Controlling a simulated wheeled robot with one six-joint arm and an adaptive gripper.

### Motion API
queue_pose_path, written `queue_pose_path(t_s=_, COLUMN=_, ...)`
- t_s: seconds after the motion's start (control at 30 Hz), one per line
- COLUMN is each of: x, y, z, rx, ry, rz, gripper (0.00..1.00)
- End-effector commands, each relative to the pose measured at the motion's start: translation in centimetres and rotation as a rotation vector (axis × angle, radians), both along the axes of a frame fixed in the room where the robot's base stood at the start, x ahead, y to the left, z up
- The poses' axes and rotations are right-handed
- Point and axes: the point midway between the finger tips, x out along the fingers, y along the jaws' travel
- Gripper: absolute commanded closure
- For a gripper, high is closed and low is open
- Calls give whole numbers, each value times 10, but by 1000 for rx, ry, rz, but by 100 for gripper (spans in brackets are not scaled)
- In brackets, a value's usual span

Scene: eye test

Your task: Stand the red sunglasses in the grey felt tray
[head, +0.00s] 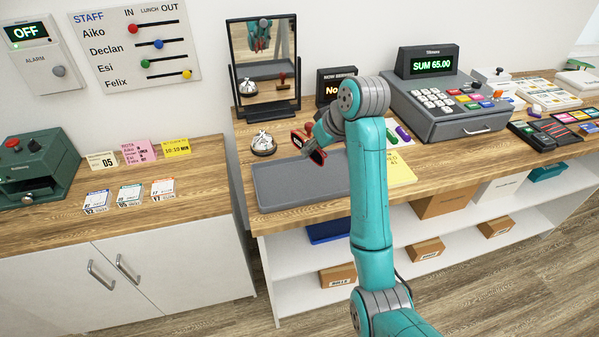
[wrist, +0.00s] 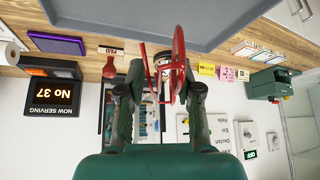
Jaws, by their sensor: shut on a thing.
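The red sunglasses (head: 319,157) are held in my gripper (head: 311,147) above the counter, by the far right part of the tray. In the wrist view the red sunglasses (wrist: 179,55) stand between the fingers of my gripper (wrist: 163,78), seen nearly edge-on. My gripper is shut on them; its exact contact points are hard to make out. The grey felt tray (head: 290,188) lies flat at the counter's front left and looks empty. The grey felt tray also shows at the top of the wrist view (wrist: 205,14). My arm hides the counter just right of the tray.
A service bell (head: 263,143) stands behind the tray, with a standing mirror (head: 262,58) farther back. A yellow sheet (head: 402,174) lies right of my arm, and a cash register (head: 440,105) stands beyond. A gap separates the counter from the left cabinet (head: 120,275).

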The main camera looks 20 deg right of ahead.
Motion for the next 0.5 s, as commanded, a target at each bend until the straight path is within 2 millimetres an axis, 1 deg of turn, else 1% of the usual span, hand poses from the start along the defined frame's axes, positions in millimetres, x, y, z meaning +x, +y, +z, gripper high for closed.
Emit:
queue_pose_path(t_s=0.13, x=0, y=0, z=0, rx=0, ry=0, rz=0, gripper=88)
queue_pose_path(t_s=0.2, x=0, y=0, z=-5, rx=0, ry=1, rz=-1, gripper=88)
queue_pose_path(t_s=0.27, x=-1, y=0, z=-13, rx=0, ry=4, rz=-1, gripper=88)
queue_pose_path(t_s=0.4, x=-1, y=0, z=-39, rx=0, ry=4, rz=0, gripper=88)
queue_pose_path(t_s=0.5, x=-1, y=0, z=-53, rx=0, ry=3, rz=0, gripper=88)
